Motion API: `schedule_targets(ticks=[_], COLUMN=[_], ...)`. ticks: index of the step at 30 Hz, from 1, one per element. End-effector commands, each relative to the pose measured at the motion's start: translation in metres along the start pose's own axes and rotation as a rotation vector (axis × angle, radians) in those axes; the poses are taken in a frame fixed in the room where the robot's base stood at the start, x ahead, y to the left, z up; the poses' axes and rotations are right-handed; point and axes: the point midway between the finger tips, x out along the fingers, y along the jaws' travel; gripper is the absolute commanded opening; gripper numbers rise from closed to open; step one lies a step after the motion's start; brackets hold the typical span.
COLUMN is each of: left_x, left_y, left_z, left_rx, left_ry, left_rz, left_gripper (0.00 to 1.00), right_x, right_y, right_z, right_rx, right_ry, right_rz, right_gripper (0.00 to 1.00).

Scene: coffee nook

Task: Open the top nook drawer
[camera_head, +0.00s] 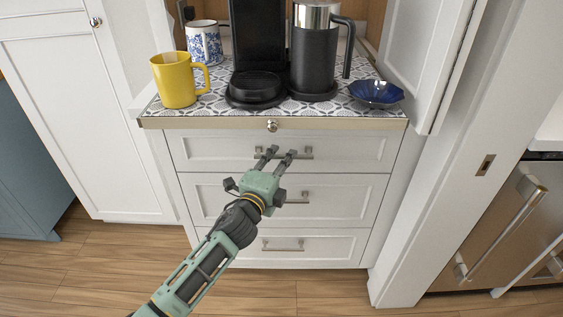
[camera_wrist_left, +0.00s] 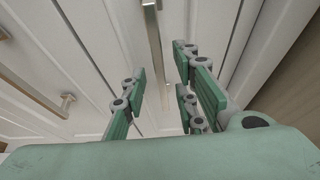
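The top nook drawer (camera_head: 209,149) is a white panel under the counter edge, and it looks closed. Its bar handle (camera_head: 306,153) runs level across the middle. My left gripper (camera_head: 277,151) is at this handle, with its fingers pointing at the drawer front and covering part of the bar. In the left wrist view the handle (camera_wrist_left: 155,40) passes between the spread fingers (camera_wrist_left: 163,82). The gripper is open; I cannot tell whether a finger touches the bar. My right gripper is in neither view.
Two more closed drawers (camera_head: 225,195) lie below. A small round knob (camera_head: 272,126) sits on the tray edge above. A yellow mug (camera_head: 176,82), patterned mug (camera_head: 205,45), coffee machine (camera_head: 257,55), black carafe (camera_head: 314,60) and blue bowl (camera_head: 376,92) stand on the patterned counter.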

Motion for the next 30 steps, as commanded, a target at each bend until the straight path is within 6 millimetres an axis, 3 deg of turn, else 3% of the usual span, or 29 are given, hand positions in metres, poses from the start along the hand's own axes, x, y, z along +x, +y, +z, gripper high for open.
schedule_targets(ticks=[11, 20, 30], left_x=[0.0061, 0.0059, 0.0058], left_y=[-0.0001, 0.0001, 0.0005], left_z=[-0.0003, -0.0001, 0.0], left_rx=[-0.001, -0.001, 0.0], left_ry=[0.001, 0.0, 0.0], left_rz=[0.0, 0.0, 0.001], left_gripper=[0.27, 0.01, 0.0], right_x=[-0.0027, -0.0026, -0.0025], right_y=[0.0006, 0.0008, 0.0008], right_z=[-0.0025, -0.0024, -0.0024], right_rx=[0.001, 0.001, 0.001], right_ry=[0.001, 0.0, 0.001], right_rz=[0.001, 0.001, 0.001], right_gripper=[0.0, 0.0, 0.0])
